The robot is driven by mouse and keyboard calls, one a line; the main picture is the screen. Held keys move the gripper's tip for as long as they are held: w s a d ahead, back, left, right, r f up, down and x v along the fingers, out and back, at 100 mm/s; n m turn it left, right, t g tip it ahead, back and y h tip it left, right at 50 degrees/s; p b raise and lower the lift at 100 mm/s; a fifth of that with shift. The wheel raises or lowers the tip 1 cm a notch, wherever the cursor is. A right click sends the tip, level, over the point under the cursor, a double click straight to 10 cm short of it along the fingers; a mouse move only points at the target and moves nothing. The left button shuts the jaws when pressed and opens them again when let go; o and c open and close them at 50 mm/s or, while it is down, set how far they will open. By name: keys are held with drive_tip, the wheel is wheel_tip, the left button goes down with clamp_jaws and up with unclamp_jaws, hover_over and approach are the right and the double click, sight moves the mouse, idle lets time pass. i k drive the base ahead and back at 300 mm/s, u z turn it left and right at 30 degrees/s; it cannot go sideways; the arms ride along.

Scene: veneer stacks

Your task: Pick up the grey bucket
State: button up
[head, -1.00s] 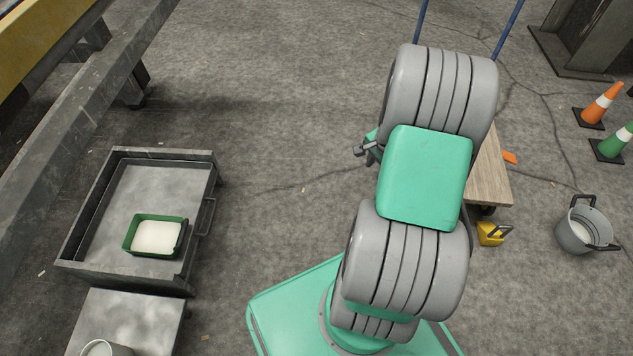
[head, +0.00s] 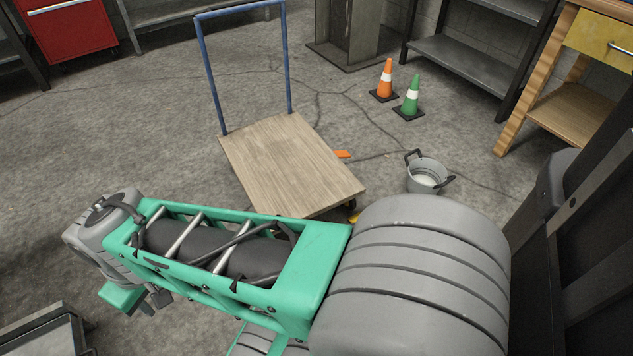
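The grey bucket (head: 427,174) stands upright on the concrete floor, right of the wooden cart. It is a light grey pail with dark handles at its rim, and something pale shows inside. My gripper (head: 153,301) is at the lower left, partly hidden under my green and grey arm. It is far from the bucket, with the cart and my arm between them in the picture. Its fingers are too small and covered to tell whether they are apart.
A flat wooden cart (head: 287,163) with a blue push bar stands left of the bucket. An orange cone (head: 384,82) and a green cone (head: 410,98) stand behind it. A wooden workbench (head: 535,110) is at the right. Open floor lies between bucket and cones.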

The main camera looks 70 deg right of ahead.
sight(425, 175)
drive_tip(key=u, duration=0.35)
drive_tip(key=k, duration=0.2)
drive_tip(key=z, duration=3)
drive_tip(key=k, duration=0.65)
drive_tip(key=z, duration=0.25)
drive_tip(key=i, duration=1.6)
drive_tip(key=u, duration=0.7)
